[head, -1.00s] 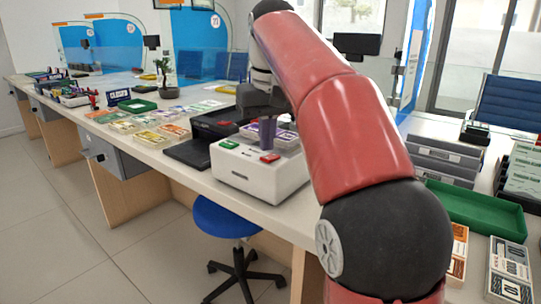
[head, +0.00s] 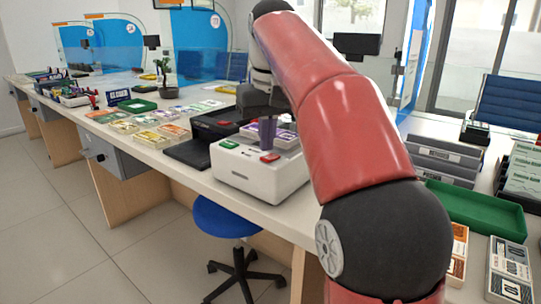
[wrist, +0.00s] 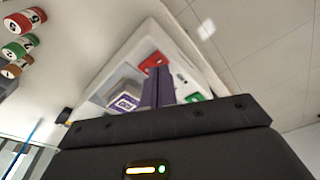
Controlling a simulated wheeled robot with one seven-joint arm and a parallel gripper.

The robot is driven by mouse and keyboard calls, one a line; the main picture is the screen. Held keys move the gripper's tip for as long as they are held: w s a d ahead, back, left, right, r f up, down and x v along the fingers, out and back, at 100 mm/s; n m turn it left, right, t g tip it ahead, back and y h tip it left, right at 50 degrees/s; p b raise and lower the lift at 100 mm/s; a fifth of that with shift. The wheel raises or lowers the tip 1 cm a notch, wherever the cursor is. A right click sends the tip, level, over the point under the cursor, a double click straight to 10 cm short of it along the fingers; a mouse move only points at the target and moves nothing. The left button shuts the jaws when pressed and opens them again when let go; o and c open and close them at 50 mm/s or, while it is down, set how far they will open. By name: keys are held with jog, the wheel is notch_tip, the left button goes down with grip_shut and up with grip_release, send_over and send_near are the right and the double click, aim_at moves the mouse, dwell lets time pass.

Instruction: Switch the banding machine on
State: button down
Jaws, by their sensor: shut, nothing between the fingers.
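The banding machine (head: 255,181) is a white box on the counter, with a green button (head: 229,144) at its left and a red button (head: 270,157) toward the front. In the wrist view the machine (wrist: 178,31) shows its red button (wrist: 152,61) and green button (wrist: 195,98). My gripper (head: 267,143) is shut and empty, with purple fingers pointing down over the machine's top. In the wrist view the fingertips (wrist: 158,72) appear between the two buttons, nearer the red one. I cannot tell whether they touch the machine.
A purple-banded note bundle (wrist: 125,101) lies in the machine's recess. A black device (head: 190,153) stands left of the machine, with note stacks (head: 151,139) beyond. A green tray (head: 472,208) and grey trays (head: 440,166) are at the right. A blue stool (head: 224,219) stands below.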

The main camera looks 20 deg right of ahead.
aim_at(267, 158)
jog(key=shift+f+b, duration=0.6)
jog(key=shift+f, duration=0.25)
jog(key=shift+r, duration=0.1)
notch_tip(267, 158, up, 2)
jog(key=p, duration=0.3)
jog(key=shift+r, duration=2.45)
